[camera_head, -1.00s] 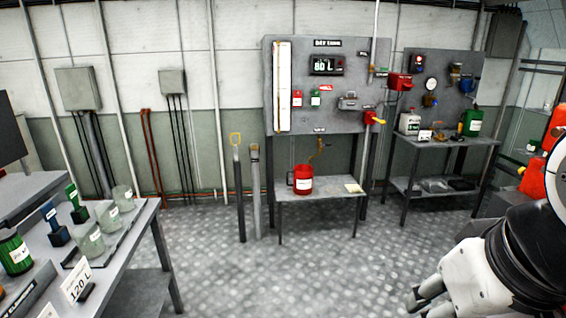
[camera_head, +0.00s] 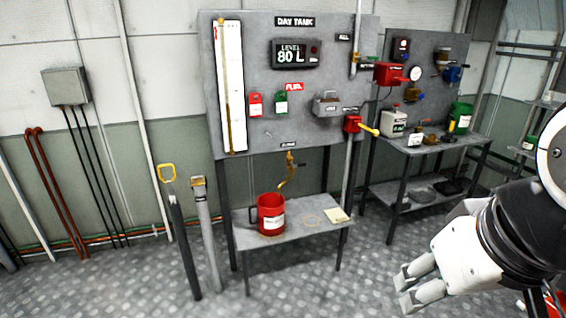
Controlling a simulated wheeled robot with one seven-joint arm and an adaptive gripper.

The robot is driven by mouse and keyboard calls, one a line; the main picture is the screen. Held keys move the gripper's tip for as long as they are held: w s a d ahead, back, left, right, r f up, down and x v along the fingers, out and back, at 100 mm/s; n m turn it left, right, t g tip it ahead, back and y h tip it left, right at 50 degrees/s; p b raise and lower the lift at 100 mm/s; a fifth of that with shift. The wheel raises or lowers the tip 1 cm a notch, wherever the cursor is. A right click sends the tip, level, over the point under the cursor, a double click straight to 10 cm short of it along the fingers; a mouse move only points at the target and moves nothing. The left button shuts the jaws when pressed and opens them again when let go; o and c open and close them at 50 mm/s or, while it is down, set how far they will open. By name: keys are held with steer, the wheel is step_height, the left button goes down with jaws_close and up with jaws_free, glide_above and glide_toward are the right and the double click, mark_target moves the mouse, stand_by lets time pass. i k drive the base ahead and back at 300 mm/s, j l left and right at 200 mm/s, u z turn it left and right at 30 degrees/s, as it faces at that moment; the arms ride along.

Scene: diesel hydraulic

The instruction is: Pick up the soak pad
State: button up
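A pale yellow square pad (camera_head: 337,215), which looks like the soak pad, lies flat on the right end of the small grey bench (camera_head: 245,241) below the day tank panel. My gripper (camera_head: 402,286) is at the lower right of the head view, in front of and apart from the bench. Its two fingers are spread with a gap between them, and nothing shows in the gap.
A red jug (camera_head: 271,214) stands on the bench left of the pad, under a brass tap (camera_head: 289,160). Two upright posts (camera_head: 178,235) stand left of the bench. A second table (camera_head: 430,150) with containers is at the right. The floor in front is clear.

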mark_target(336, 216)
steer(key=i+j+z, duration=0.25)
steer(key=i+j, duration=0.15)
steer(key=i+j+z, duration=0.25)
steer(key=i+j+u, duration=0.1)
steer(key=i+u, duration=0.25)
steer(key=i, duration=1.45)
